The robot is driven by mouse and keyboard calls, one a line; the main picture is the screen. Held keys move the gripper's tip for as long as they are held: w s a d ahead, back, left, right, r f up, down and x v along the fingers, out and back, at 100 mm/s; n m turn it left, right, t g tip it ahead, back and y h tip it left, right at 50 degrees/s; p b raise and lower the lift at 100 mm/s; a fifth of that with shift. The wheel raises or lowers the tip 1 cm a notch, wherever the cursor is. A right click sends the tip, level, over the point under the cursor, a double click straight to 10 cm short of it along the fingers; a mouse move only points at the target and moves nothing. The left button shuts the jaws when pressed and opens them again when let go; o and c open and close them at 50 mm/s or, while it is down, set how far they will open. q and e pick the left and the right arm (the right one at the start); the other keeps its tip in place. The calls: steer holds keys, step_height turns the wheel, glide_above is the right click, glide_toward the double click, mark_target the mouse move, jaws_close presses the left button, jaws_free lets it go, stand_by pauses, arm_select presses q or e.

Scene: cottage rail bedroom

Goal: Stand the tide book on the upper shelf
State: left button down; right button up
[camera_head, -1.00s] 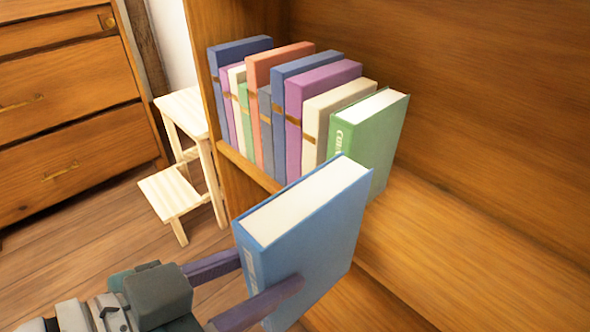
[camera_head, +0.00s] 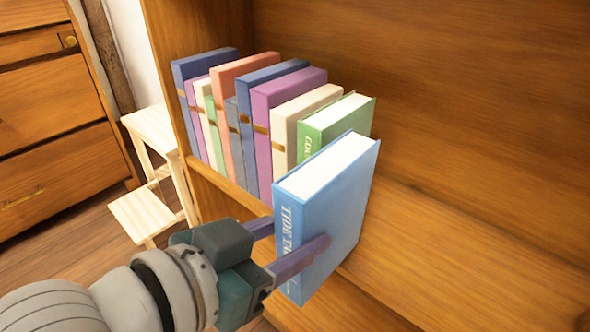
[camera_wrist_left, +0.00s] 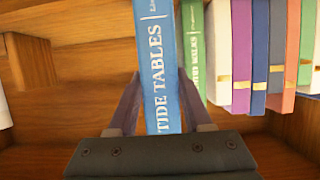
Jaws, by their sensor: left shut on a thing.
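The tide book (camera_head: 335,205) is blue, with "TIDE" lettering on its spine. It is upright at the near end of the row of books. My left gripper (camera_head: 292,245) is shut on it, one finger on each side of the spine. In the left wrist view the spine (camera_wrist_left: 158,70) reads "TIDE TABLES" and stands between the fingers. The upper shelf (camera_head: 450,250) is wooden, with bare board to the right of the book. My right gripper is not in view.
A green book (camera_head: 345,112) stands just behind the tide book, at the end of a row of several books (camera_head: 255,120). A pale step stool (camera_head: 150,170) and a wooden drawer chest (camera_head: 55,120) are at the left. The back panel (camera_head: 430,80) rises behind the shelf.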

arm_select(q)
steer(key=shift+w+d+r+b, duration=0.1)
steer(key=shift+w+d+b, duration=0.25)
steer(key=shift+w+d, duration=0.45)
steer(key=shift+w+d+b, duration=0.3)
steer(key=shift+w+d, duration=0.2)
steer(key=shift+w, duration=0.5)
steer(key=shift+w+a+f+b, duration=0.3)
steer(key=shift+w+a, duration=0.4)
steer(key=shift+a, duration=0.1)
